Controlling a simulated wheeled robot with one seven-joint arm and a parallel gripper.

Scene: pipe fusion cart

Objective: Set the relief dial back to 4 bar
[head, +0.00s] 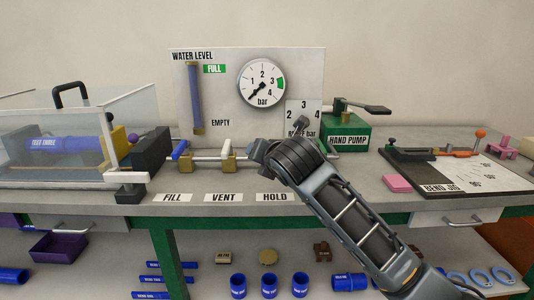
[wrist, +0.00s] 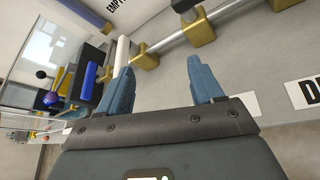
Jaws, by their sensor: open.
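The relief scale plate (head: 303,112) stands at the lower right of the white panel, with 2, 3 and 4 and a partly covered "bar" label. The dial does not show in the wrist view.
A pipe with brass fittings (head: 229,163) runs along the bench front, above the FILL, VENT and HOLD labels. A blue-handled valve (head: 181,149) is left of it. The green hand pump (head: 347,132) stands right. A clear-walled box (head: 75,135) fills the left.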

